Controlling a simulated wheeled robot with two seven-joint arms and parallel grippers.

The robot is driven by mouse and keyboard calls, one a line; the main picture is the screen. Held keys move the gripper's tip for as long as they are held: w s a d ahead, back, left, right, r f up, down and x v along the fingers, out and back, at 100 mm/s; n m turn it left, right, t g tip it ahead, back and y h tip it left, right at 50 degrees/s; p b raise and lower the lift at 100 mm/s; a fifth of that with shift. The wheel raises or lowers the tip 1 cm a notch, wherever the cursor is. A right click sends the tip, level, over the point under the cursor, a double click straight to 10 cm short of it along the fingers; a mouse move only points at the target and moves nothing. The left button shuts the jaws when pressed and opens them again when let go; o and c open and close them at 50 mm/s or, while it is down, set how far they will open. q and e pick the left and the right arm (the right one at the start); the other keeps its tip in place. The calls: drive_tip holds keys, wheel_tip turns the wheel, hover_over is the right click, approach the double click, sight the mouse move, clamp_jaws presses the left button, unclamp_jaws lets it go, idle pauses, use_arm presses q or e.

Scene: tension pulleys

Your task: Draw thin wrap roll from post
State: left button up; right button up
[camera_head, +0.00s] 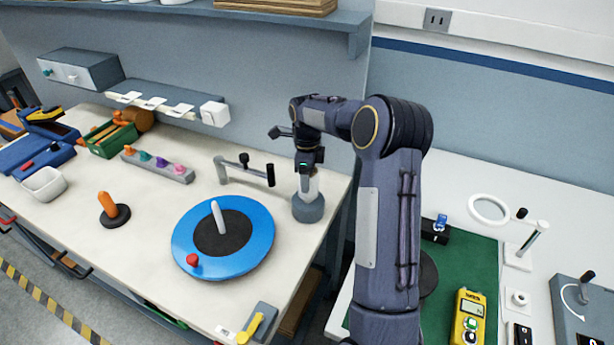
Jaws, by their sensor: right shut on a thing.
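My right gripper (309,170) points down near the right end of the left bench. It is shut on the top of a white upright roll (309,187), which looks like the thin wrap roll. The roll's lower end is at a grey round base (308,209); I cannot tell whether the roll rests in it or is just clear of it. Any post inside the roll is hidden. My left gripper is not in view.
A blue turntable (257,246) with a white upright pin (218,216) and a red knob stands left of the base. A grey clamp arm (238,166) with a black handle is close to my gripper. An orange peg (108,205) stands farther left.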

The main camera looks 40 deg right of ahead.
drive_tip(key=shift+r+p, duration=0.75)
drive_tip(key=shift+r, duration=0.35)
idle(0.6)
drive_tip(key=shift+r+p, duration=1.25)
drive_tip(key=shift+r, duration=0.4)
drive_tip(key=shift+r, duration=0.15)
drive_tip(key=shift+r+p, duration=0.85)
drive_tip(key=shift+r, duration=0.8)
drive_tip(key=shift+r, duration=1.25)
